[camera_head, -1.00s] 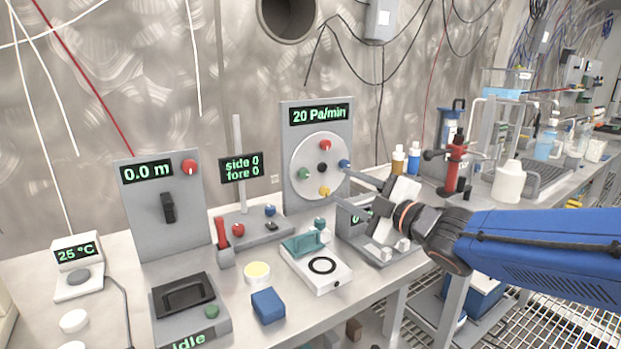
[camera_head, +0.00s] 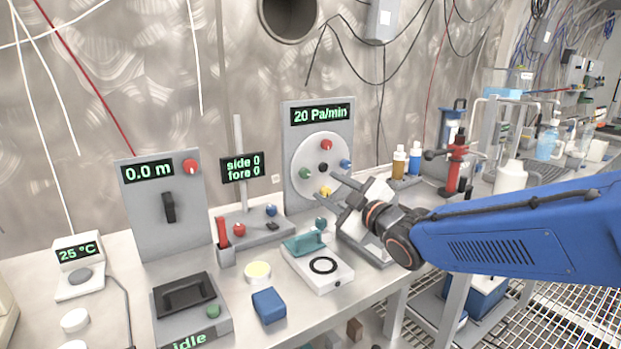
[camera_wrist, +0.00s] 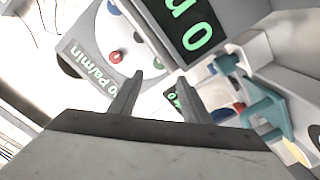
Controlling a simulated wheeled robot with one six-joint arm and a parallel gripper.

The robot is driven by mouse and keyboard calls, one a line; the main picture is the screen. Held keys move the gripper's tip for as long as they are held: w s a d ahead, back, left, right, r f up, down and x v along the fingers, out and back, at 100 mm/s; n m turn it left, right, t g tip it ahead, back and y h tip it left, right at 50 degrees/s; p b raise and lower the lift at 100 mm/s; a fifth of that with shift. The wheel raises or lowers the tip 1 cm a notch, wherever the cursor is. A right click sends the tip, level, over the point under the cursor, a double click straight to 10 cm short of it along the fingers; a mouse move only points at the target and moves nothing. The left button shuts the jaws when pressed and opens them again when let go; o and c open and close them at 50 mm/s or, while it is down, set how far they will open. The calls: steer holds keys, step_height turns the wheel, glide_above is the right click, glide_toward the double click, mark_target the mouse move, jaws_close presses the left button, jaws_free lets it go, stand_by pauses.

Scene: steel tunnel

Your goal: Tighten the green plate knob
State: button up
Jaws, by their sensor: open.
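The green plate knob (camera_head: 305,173) is on the left side of a round pale plate (camera_head: 298,160) on an upright grey panel. The plate also bears a red knob (camera_head: 327,145) at the top, a blue knob (camera_head: 346,164) at the right, a yellow knob (camera_head: 325,191) at the bottom and a black centre. My gripper (camera_head: 331,187) is open and empty, in front of the plate's lower right, close to the yellow knob in the picture. In the wrist view, the green knob (camera_wrist: 158,63) shows ahead, between the open fingertips (camera_wrist: 160,76).
The panel's display (camera_head: 320,114) reads 20 Pa/min. Below stand a white device with a black ring (camera_head: 323,265) and a teal handle (camera_head: 304,243). A red-handled tool (camera_head: 222,233) and a blue block (camera_head: 269,306) are further left. Bottles (camera_head: 399,160) stand right, behind my arm.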

mark_target(306, 175)
steer(key=x, duration=0.9)
steer(key=shift+w+a, duration=0.15)
steer(key=shift+c, duration=0.3)
steer(key=c, duration=1)
